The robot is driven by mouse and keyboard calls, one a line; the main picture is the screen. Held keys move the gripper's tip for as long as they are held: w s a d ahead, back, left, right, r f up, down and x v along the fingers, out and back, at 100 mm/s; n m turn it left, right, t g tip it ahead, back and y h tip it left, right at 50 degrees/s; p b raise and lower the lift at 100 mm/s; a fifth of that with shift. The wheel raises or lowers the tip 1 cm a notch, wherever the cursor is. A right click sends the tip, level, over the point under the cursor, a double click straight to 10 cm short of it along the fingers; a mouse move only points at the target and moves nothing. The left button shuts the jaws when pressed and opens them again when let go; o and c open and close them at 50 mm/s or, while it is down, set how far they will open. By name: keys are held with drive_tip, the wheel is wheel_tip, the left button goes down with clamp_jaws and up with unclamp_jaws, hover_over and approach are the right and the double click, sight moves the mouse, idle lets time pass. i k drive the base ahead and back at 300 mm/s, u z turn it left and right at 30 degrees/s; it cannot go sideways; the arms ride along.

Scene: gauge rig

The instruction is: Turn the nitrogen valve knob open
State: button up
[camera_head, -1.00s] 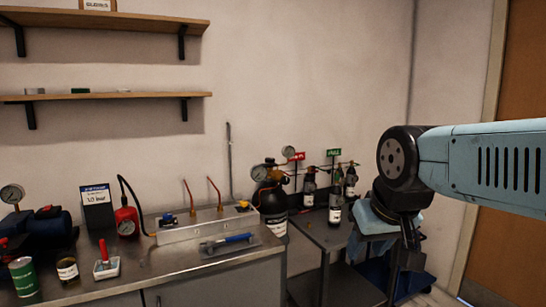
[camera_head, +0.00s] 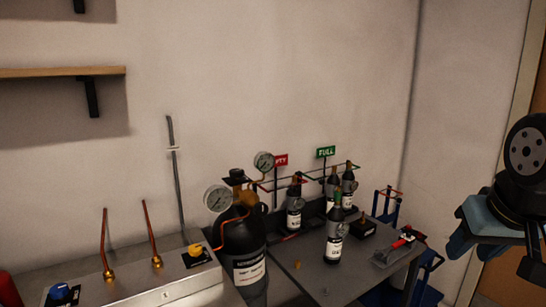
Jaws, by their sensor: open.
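A large black cylinder (camera_head: 243,240) with a white label, which seems to read nitrogen, stands left of centre beside the silver manifold box. A dark knob (camera_head: 237,174) sits on top of its brass valve. Two round gauges, a nearer one (camera_head: 217,198) and a farther one (camera_head: 263,163), are fitted there. Whether the knob is open or closed cannot be told. My gripper (camera_head: 495,258) hangs at the right edge, pointing down, open and empty. It is well to the right of the cylinder and touches nothing that I can see.
The silver box (camera_head: 177,290) carries a yellow knob (camera_head: 195,249), a blue knob (camera_head: 58,292) and two copper tubes. Several small bottles stand on the metal table (camera_head: 300,255) under EMPTY and FULL signs. A red-handled tool (camera_head: 403,240) lies at the table's right.

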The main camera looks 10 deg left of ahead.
sight(237, 173)
drive_tip(key=u, duration=0.05)
drive_tip(key=i, duration=0.85)
drive_tip(key=u, duration=0.35)
